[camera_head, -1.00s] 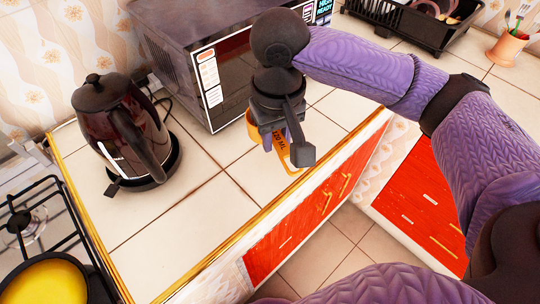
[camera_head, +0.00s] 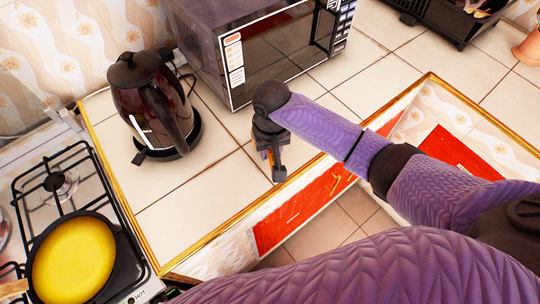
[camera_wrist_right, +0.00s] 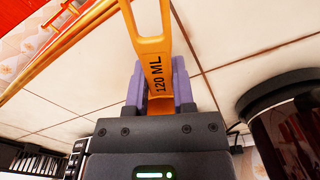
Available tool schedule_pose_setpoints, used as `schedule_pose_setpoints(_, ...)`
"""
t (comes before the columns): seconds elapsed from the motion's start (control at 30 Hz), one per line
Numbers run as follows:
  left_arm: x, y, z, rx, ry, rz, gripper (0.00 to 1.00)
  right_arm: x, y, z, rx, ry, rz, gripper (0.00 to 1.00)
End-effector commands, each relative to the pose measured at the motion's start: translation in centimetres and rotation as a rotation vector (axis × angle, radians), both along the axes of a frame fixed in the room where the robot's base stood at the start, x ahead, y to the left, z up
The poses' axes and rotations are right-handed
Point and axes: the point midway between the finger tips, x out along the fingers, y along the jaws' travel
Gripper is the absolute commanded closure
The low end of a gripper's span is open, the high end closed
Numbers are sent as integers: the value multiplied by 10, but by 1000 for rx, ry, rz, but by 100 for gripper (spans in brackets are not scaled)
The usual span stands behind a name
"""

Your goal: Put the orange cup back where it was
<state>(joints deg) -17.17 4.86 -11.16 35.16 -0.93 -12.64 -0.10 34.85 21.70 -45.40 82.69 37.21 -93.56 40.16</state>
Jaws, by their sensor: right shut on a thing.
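The orange cup is a measuring cup with a long handle marked "120 ML" in the right wrist view (camera_wrist_right: 155,55). My right gripper (camera_wrist_right: 158,88) is shut on this handle, with a purple finger on each side. The handle's looped end points away from the gripper; the bowl is not clearly visible. In the head view, my right gripper (camera_head: 272,160) is over the tiled counter (camera_head: 205,215) near its gold front edge. Only a sliver of orange shows there, the rest hidden behind the gripper. My left gripper is out of view.
A dark kettle (camera_head: 140,95) stands left of the gripper, and a microwave (camera_head: 265,60) stands behind it. A stove (camera_head: 60,180) with a pan holding something yellow (camera_head: 75,260) is at the left. A dish rack (camera_head: 435,20) is at the back right. Counter between kettle and gripper is clear.

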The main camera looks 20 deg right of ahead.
Motion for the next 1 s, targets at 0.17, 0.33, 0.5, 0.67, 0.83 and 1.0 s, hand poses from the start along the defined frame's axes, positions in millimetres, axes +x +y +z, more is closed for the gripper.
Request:
schedule_pose_setpoints(0.17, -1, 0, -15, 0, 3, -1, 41, 0, 0, -32, 0, 1, 1, 100)
schedule_pose_setpoints(0.33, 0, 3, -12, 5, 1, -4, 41, 0, 0, -29, 1, -1, 1, 100)
schedule_pose_setpoints(0.5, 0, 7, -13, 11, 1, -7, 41, 0, 0, -33, 1, -1, 1, 100)
schedule_pose_setpoints(0.67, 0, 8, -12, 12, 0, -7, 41, 0, 0, -32, 1, -1, 1, 35)
schedule_pose_setpoints(0.83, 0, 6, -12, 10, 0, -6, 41, 0, 0, -32, 0, -1, 1, 34)
schedule_pose_setpoints(1.0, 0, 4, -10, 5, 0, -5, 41, 0, 0, -25, 0, -2, 0, 34)
